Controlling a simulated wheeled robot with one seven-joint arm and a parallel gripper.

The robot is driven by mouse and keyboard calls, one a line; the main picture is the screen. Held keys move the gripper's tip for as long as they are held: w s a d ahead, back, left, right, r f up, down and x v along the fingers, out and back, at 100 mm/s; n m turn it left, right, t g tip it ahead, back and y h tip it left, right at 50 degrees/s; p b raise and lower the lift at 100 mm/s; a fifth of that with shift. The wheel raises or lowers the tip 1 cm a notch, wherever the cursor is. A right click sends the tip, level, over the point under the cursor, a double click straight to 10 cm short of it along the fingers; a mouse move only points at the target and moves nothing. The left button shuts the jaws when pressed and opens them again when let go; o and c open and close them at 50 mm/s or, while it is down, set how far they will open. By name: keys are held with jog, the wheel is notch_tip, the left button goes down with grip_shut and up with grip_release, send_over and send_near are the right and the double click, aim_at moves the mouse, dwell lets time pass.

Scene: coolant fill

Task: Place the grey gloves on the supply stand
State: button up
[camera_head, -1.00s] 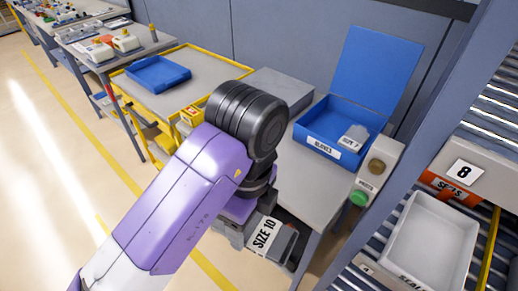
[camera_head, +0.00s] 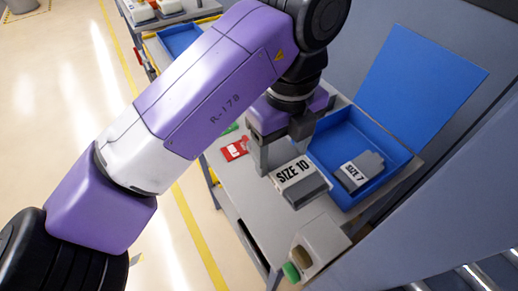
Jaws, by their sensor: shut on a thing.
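My gripper (camera_head: 283,155) is shut on a grey pair of gloves (camera_head: 312,188) with a white "SIZE 10" label. It holds the gloves over the grey top of the supply stand (camera_head: 235,190), in front of the blue box. I cannot tell whether the gloves touch the top. A second grey pair (camera_head: 372,163), labelled "SIZE 7", lies inside the open blue box (camera_head: 406,168). My arm hides part of the stand's far side.
A red card (camera_head: 234,150) lies near the left edge. The blue box's raised lid (camera_head: 420,90) stands behind it. A yellow-edged table is farther back. Rollers show at lower right.

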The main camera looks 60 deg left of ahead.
aim_at(276, 209)
jog(key=shift+w+f, duration=0.2)
jog(key=shift+f, duration=0.15)
notch_tip(276, 209, down, 19)
jog(key=p, duration=0.2)
jog(key=shift+f+p, duration=0.15)
jog(key=shift+p, duration=0.2)
jog(key=o, duration=1.4)
jog(key=shift+f, duration=0.1)
jog(key=shift+c, duration=0.2)
notch_tip(276, 209, up, 12)
jog(key=b, duration=0.2)
